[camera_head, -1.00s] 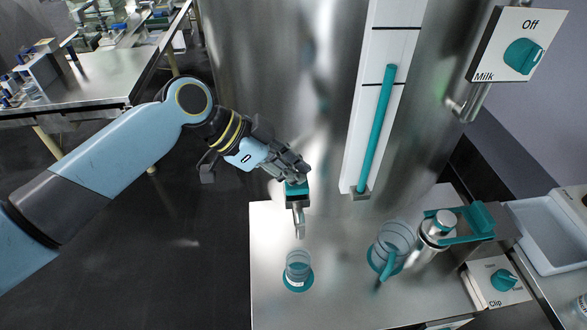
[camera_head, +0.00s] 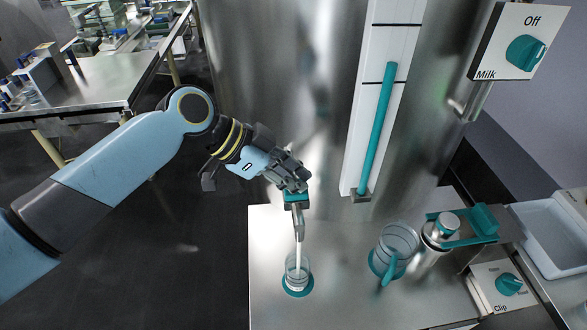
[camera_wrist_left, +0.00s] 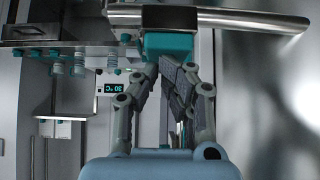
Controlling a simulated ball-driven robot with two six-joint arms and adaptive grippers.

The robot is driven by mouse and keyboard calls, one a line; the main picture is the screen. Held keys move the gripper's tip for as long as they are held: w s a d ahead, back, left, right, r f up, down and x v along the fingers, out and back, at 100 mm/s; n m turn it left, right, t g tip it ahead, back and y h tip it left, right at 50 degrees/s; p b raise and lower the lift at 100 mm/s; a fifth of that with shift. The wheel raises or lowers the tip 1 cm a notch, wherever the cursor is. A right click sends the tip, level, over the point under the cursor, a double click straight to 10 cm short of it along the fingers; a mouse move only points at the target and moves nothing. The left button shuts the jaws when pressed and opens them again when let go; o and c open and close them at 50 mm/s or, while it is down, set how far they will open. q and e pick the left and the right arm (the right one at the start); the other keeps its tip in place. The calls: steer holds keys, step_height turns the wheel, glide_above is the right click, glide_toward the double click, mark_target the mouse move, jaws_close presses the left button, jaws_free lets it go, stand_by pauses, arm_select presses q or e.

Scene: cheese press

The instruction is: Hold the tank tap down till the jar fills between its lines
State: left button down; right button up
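The tank tap (camera_head: 298,222) is a metal spout with a teal top on the steel tank. In the left wrist view its teal lever (camera_wrist_left: 168,44) is at my fingertips. My left gripper (camera_head: 297,187) presses on the teal top with its fingertips together, holding nothing between them. A white stream runs from the spout into a small clear jar (camera_head: 297,268) on a teal round base (camera_head: 298,291) beneath it. White liquid shows low in the jar; its exact level against the lines is hard to tell. My right gripper is not in view.
A clear jug with a teal handle (camera_head: 396,240) stands right of the jar on the steel bench (camera_head: 340,295). Further right are a metal cylinder with a teal lever (camera_head: 478,222), a Clip dial (camera_head: 508,284) and a white basin (camera_head: 553,240). The Milk dial (camera_head: 525,52) points near Off.

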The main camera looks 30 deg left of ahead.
arm_select(q)
steer(key=shift+s+a+f, duration=0.15)
steer(key=shift+s+f, duration=0.15)
steer(key=shift+f, duration=0.2)
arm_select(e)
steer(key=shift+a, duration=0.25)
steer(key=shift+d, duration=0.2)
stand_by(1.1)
arm_select(q)
steer(key=shift+r, duration=0.1)
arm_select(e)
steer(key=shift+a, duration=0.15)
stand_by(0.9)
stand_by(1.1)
arm_select(q)
steer(key=shift+w+r, duration=0.1)
stand_by(1.9)
stand_by(0.6)
